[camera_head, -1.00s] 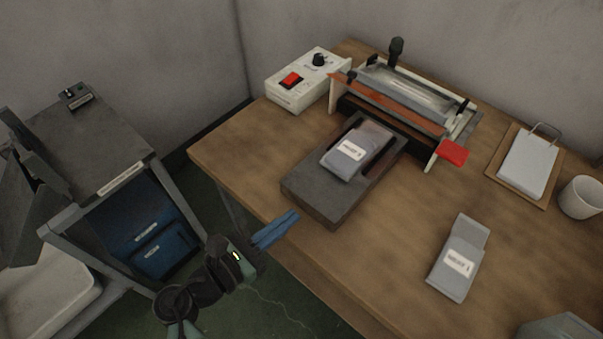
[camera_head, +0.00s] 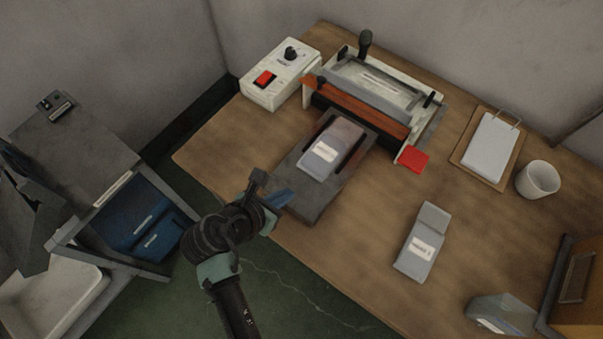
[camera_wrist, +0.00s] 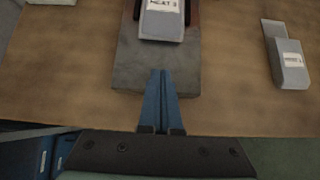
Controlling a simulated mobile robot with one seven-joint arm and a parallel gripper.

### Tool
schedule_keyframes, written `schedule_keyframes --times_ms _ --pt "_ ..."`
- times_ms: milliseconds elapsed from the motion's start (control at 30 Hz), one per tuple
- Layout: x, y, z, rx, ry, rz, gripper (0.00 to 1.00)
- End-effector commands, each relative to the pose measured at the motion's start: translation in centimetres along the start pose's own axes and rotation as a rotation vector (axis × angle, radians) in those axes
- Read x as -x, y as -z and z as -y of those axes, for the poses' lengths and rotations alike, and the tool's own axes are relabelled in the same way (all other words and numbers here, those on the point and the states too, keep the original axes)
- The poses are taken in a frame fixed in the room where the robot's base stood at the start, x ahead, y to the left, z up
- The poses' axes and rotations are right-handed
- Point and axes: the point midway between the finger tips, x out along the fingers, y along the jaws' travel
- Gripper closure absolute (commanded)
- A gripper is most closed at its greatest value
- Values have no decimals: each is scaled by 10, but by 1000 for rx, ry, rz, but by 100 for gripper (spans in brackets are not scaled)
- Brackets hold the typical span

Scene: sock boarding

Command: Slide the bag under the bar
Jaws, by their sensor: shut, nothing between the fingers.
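A grey bag with a white label (camera_head: 331,152) lies on the dark sled board (camera_head: 310,204) in front of the sealing machine. The bag also shows at the top of the wrist view (camera_wrist: 161,22). The machine's orange-brown bar (camera_head: 362,115) spans the far end of the board, and the bag lies on the near side of it. My gripper (camera_head: 286,199) has blue fingers, shut and empty, at the near end of the board. In the wrist view the shut fingers (camera_wrist: 160,82) point along the board toward the bag, apart from it.
A second grey bag (camera_head: 421,245) lies on the table (camera_head: 370,215) to the right. A white control box (camera_head: 281,75) with a red switch stands at the back left. A red tab (camera_head: 412,159) sticks out at the machine's right. A clipboard (camera_head: 463,157) and a white cup (camera_head: 538,180) stand further right.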

Motion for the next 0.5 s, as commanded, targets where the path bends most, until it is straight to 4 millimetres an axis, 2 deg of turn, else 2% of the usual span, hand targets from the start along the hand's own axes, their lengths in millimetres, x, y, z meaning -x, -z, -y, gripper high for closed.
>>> schedule_keyframes --times_ms 33,167,300,500 --pt "-12 0 0 -1 2 -1 100" --pt "-38 0 0 -2 1 -1 100" --pt "-52 -18 0 -4 0 1 100" --pt "-63 -27 0 -1 -1 0 100"
